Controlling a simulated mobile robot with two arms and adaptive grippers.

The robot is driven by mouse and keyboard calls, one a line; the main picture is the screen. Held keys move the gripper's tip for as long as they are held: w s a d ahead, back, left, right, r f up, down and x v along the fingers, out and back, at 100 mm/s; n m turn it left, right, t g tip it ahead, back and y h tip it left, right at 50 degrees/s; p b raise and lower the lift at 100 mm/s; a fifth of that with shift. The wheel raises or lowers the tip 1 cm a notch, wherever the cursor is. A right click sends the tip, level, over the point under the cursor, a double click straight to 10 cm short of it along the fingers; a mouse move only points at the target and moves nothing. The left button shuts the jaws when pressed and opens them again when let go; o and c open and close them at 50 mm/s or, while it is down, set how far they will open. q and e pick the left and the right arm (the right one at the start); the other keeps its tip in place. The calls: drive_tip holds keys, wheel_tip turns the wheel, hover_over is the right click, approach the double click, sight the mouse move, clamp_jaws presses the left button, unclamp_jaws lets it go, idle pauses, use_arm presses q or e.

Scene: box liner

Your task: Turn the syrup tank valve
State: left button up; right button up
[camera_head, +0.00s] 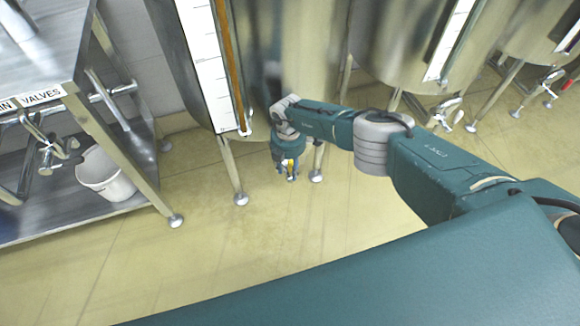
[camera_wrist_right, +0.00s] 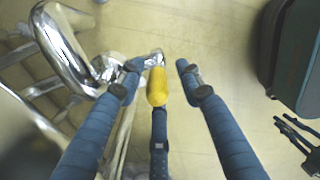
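The steel tank (camera_head: 300,45) stands on legs behind my right arm; no name on it is readable. My right gripper (camera_head: 290,172) points down beneath its underside, and its fingers show small against the floor. In the right wrist view, a yellow valve handle (camera_wrist_right: 157,88) lies between my spread right fingers (camera_wrist_right: 157,70), with a gap to the left and right ones. I cannot tell whether the near middle finger touches it. Chrome piping (camera_wrist_right: 65,50) shows to its left. Dark fingers at the lower right of that view look like my left gripper (camera_wrist_right: 298,135).
More steel tanks (camera_head: 410,40) with valves beneath stand to the right. A metal shelf (camera_head: 45,60) with valves and a white bucket (camera_head: 103,175) stands at the left. Tank legs (camera_head: 233,172) rise close to my right gripper. The tiled floor (camera_head: 250,240) in front is clear.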

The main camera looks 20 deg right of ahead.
drive_tip(key=shift+d+r, duration=0.1)
drive_tip(key=shift+w+r, duration=0.1)
drive_tip(key=shift+r, duration=0.35)
wheel_tip(320, 180, up, 11)
idle(0.5)
